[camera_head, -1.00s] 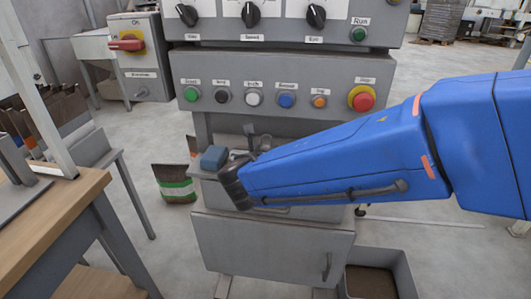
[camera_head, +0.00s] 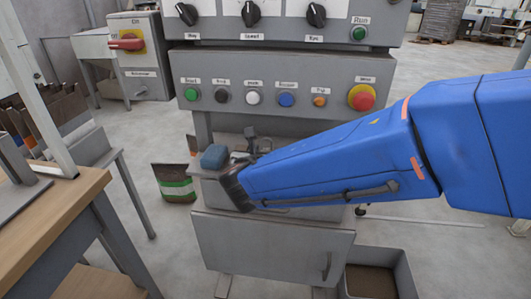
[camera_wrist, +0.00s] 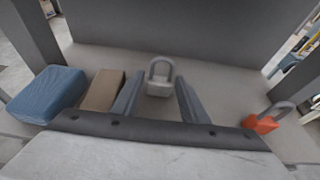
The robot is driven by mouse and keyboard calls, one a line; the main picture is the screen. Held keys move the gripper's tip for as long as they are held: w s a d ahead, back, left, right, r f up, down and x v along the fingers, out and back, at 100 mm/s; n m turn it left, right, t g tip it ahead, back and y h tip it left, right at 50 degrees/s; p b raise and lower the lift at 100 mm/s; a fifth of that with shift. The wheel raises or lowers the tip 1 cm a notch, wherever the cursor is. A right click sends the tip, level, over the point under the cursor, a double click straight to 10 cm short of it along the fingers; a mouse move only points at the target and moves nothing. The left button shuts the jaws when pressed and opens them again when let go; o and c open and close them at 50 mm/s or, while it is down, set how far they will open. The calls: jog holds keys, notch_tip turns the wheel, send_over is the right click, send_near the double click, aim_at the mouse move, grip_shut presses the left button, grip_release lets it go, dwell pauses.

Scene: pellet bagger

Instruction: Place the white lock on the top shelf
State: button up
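The white lock (camera_wrist: 159,87) stands upright with its grey shackle up on a grey ledge (camera_wrist: 215,66), in the wrist view. My gripper (camera_wrist: 160,76) is open, with one finger on each side of the lock and a visible gap to both. An orange-red lock (camera_wrist: 266,122) with a grey shackle sits to the right. I cannot identify the top shelf for sure in either view.
A blue block (camera_wrist: 48,92) and a brown block (camera_wrist: 102,90) lie left of my gripper; the blue one also shows in the head view (camera_head: 214,156). A button panel (camera_head: 285,85) is above the ledge. A wooden-topped table (camera_head: 50,215) stands at the left.

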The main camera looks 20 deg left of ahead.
jog(key=v, duration=1.2)
